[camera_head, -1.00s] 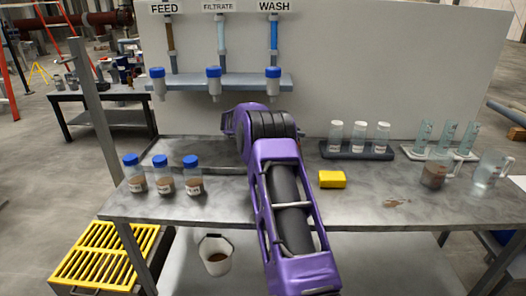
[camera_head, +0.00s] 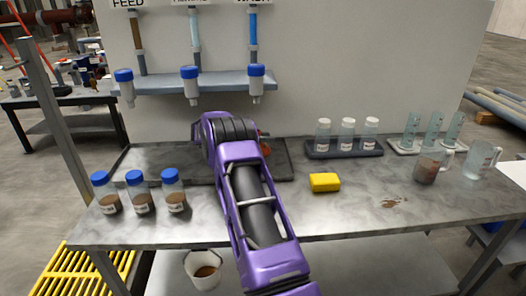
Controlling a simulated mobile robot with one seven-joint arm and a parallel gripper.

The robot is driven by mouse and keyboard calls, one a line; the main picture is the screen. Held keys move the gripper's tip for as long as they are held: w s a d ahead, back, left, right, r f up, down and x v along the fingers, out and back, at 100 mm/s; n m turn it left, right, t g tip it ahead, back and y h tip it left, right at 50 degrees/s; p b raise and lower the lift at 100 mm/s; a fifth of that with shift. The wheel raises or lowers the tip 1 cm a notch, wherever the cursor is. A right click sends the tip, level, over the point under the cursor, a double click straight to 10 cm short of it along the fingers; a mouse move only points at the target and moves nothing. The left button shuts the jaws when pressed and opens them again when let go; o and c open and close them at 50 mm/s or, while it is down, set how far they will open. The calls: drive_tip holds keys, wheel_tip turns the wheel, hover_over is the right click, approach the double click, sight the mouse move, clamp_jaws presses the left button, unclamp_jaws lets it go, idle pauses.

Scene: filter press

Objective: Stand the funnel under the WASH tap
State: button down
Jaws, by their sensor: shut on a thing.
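The WASH tap line shows as a blue pipe (camera_head: 253,30) at the back panel, rightmost of three. Its sign is cut off by the top edge. Below it a clear blue-capped vessel (camera_head: 256,85) hangs through the shelf. My purple arm reaches over the bench towards the dark tray area below the taps. My gripper is hidden behind the arm. A small reddish piece shows at the arm's right edge (camera_head: 265,147); I cannot tell what it is. I cannot make out the funnel.
Blue-capped jars (camera_head: 141,195) stand at the bench's left front. A rack of white-capped bottles (camera_head: 347,137), cylinders (camera_head: 433,130) and jugs (camera_head: 427,168) stand to the right. A stain (camera_head: 393,203) marks the bench.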

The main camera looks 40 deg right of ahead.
drive_tip(key=shift+f, duration=2.2)
drive_tip(key=shift+f, duration=0.1)
drive_tip(key=c, duration=0.6)
unclamp_jaws()
drive_tip(key=shift+r, duration=0.2)
drive_tip(key=v, duration=1.2)
drive_tip(key=shift+w, duration=0.1)
